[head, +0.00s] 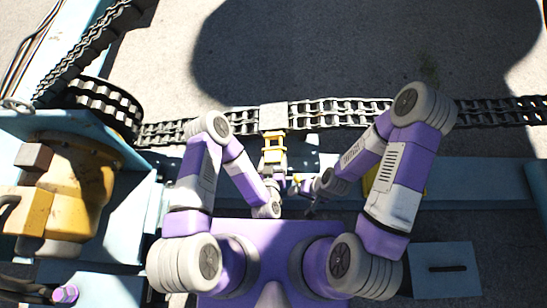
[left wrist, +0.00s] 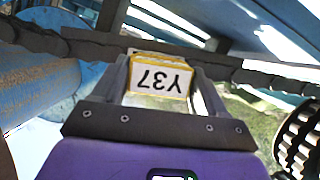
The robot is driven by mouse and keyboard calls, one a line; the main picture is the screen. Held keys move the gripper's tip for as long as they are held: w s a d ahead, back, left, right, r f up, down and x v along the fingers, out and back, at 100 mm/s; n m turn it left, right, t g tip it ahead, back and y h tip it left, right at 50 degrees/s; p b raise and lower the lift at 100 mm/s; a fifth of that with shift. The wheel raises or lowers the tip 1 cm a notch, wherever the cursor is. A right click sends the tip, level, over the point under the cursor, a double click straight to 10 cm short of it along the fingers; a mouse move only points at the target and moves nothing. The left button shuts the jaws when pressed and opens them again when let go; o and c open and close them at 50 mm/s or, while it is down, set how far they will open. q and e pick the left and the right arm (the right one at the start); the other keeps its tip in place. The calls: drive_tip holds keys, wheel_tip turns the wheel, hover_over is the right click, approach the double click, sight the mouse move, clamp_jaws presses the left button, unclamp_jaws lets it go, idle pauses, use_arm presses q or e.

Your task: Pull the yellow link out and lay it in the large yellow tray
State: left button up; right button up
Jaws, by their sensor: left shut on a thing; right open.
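The yellow link (head: 274,156) is a small block with a yellow rim, just below the chain at the middle of the head view. In the left wrist view the yellow link (left wrist: 159,76) shows a white face marked Y37, upside down. My left gripper (head: 273,163) is shut on it, with a finger on each side. My right gripper (head: 298,184) is open and empty, lower and to the right of the link. A yellow surface (head: 421,178) shows behind my right arm; most of it is hidden and I cannot tell if it is the large tray.
A dark chain (head: 345,113) runs across the head view, with a grey square plate (head: 273,116) on it just above the link. A toothed wheel (head: 103,103) and an orange machine housing (head: 82,180) stand at the left. Blue beams (head: 480,189) lie at the right.

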use_arm(q)
drive_tip(key=s+p, duration=0.8)
drive_tip(key=p, duration=0.2)
drive_tip(key=shift+p, duration=0.35)
idle(1.3)
drive_tip(key=shift+r, duration=0.15)
wheel_tip(320, 180, up, 9)
drive_tip(key=p, duration=0.9)
idle(0.3)
